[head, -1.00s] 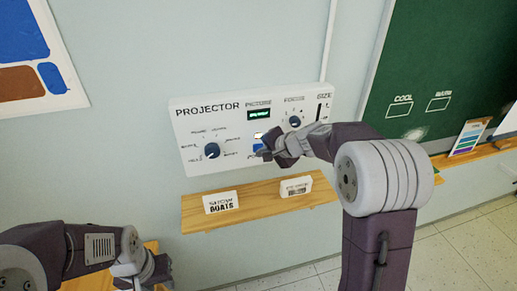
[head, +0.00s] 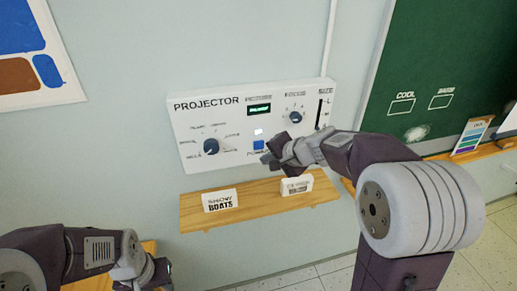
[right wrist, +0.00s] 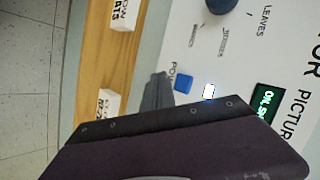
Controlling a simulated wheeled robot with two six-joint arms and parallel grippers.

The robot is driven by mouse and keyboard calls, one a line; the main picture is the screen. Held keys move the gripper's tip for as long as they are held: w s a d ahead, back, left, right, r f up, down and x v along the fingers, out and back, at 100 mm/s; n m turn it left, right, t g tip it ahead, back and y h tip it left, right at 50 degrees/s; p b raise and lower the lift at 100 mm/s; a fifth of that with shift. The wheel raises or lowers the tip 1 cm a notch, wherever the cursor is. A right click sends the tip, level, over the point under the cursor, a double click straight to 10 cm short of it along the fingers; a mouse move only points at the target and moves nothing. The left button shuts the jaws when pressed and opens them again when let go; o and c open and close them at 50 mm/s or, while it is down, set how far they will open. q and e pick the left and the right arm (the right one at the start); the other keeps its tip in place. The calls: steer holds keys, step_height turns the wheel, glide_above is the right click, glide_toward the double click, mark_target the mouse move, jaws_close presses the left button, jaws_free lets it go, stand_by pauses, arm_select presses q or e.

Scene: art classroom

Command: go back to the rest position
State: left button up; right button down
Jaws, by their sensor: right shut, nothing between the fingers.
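My right gripper (head: 271,160) is shut and empty, just in front of the projector panel (head: 185,131), to the right of and slightly below the blue power button (head: 258,144). In the right wrist view the gripper's dark body fills the lower part, and the blue button (right wrist: 184,83) shows uncovered beside a small lit white light (right wrist: 209,91). A gap between the gripper and the panel is hard to judge. My left gripper (head: 158,275) is low at the left in the head view; its fingers are too small and dark to read.
A wooden shelf (head: 245,203) below the panel holds a "SHOW BOATS" card (head: 220,200) and a second card (head: 297,185). A green chalkboard (head: 440,60) with a ledge is at the right. A poster (head: 35,55) hangs at the left.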

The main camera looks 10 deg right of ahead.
steer(key=shift+s, duration=0.9)
steer(key=s+a+f+n+g+b, duration=0.2)
steer(key=s+f, duration=0.3)
steer(key=f, duration=0.2)
steer(key=s+a+f+n+g+b, duration=0.1)
steer(key=s+a+f+n+g, duration=0.15)
steer(key=s+f, duration=0.3)
steer(key=s+d+f+n+g+h, duration=0.3)
steer(key=s+d+f+n, duration=0.3)
steer(key=s+f, duration=0.2)
steer(key=s+h, duration=0.1)
steer(key=s, duration=0.1)
steer(key=shift+s+d, duration=0.25)
steer(key=shift+s, duration=0.15)
steer(key=shift+f, duration=0.1)
